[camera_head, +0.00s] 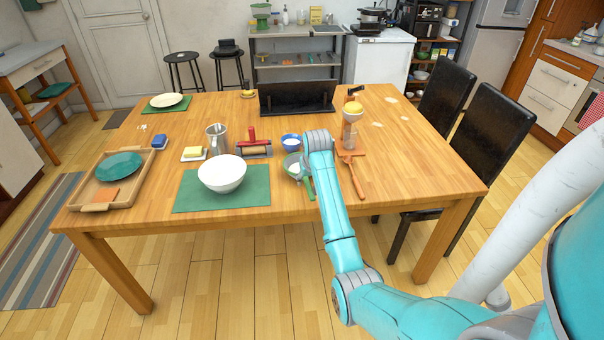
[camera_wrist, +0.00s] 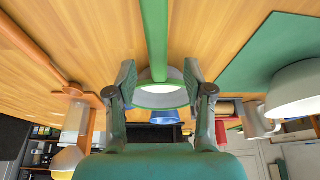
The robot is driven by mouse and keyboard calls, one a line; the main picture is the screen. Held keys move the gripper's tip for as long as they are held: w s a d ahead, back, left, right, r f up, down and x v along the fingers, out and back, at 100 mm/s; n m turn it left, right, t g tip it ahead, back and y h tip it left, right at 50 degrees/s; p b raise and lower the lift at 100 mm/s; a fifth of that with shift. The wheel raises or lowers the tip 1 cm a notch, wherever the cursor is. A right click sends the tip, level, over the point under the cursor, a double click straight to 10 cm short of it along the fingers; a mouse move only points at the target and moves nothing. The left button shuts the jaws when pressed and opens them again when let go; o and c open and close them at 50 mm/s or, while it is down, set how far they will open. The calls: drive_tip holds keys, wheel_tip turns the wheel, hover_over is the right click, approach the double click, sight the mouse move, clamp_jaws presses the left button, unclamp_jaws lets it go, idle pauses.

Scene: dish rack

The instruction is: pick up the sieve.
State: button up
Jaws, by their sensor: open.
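The sieve has a green handle and a pale round bowl with a green rim. In the head view the sieve (camera_head: 311,189) lies on the wooden table just left of my arm, its handle pointing toward the near edge and partly covered by the arm. In the wrist view the sieve (camera_wrist: 155,38) is in the middle, its handle running up to the top edge. My gripper (camera_wrist: 159,76) is open, with one finger on each side of the sieve's rim and handle end. I cannot tell whether either finger touches it. The fingers are hidden in the head view.
A white bowl (camera_head: 222,174) stands on a green mat (camera_head: 246,201) to the left. A blue bowl (camera_head: 290,141) is just behind the sieve. A wooden spatula (camera_head: 356,178) and a yellow-topped jar (camera_head: 350,125) are to the right. A dark rack (camera_head: 296,96) stands behind.

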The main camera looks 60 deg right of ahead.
sight(308, 184)
drive_tip(key=shift+x, duration=2.55)
drive_tip(key=shift+s, duration=0.1)
clamp_jaws()
